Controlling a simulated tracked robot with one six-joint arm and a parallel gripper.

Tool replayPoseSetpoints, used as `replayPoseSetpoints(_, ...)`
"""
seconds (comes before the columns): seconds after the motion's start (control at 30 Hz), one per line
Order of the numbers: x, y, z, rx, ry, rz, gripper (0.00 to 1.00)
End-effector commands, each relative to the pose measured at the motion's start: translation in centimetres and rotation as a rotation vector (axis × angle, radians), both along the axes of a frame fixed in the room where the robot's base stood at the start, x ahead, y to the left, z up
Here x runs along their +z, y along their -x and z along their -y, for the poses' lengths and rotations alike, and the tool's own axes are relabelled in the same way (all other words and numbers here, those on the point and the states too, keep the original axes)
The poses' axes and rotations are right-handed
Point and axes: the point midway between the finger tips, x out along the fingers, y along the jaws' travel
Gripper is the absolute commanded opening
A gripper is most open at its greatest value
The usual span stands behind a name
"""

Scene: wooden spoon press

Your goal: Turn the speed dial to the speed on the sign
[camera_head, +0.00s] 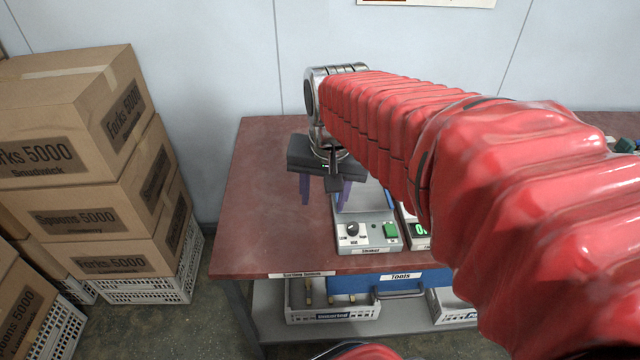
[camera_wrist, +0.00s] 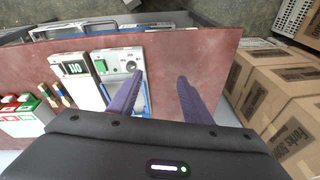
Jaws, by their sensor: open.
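The speed dial (camera_head: 352,230) is a small dark knob on the front panel of a pale grey machine (camera_head: 365,246), beside a green button (camera_head: 390,230). The markings around it are too small to read surely. My gripper (camera_head: 325,196) hangs above the table, left of and behind the dial, its purple fingers apart and empty. In the wrist view the dial (camera_wrist: 131,66) shows just beyond the tip of the left finger, not between the fingers of my gripper (camera_wrist: 161,76). A sign (camera_head: 425,2) on the wall is cut off, and no speed is legible.
A second unit with a green display (camera_head: 420,229) stands right of the machine; the display (camera_wrist: 72,68) seems to read 110. My red arm hides the table's right. The red tabletop (camera_head: 260,220) is clear at left. Cardboard boxes (camera_head: 80,160) are stacked beyond its left edge.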

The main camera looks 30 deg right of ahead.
Motion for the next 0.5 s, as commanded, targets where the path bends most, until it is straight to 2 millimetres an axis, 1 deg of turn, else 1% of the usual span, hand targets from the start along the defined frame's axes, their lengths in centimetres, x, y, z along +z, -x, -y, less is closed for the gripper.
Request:
replayPoseSetpoints(0.03, -0.4, -0.4, 0.8, -0.040, -0.010, -0.017, 0.45)
replayPoseSetpoints(0.23, -1.6, -1.9, 3.7, -0.197, -0.046, -0.072, 0.45)
replayPoseSetpoints(0.5, -3.7, -3.4, 7.8, -0.412, -0.091, -0.147, 0.45)
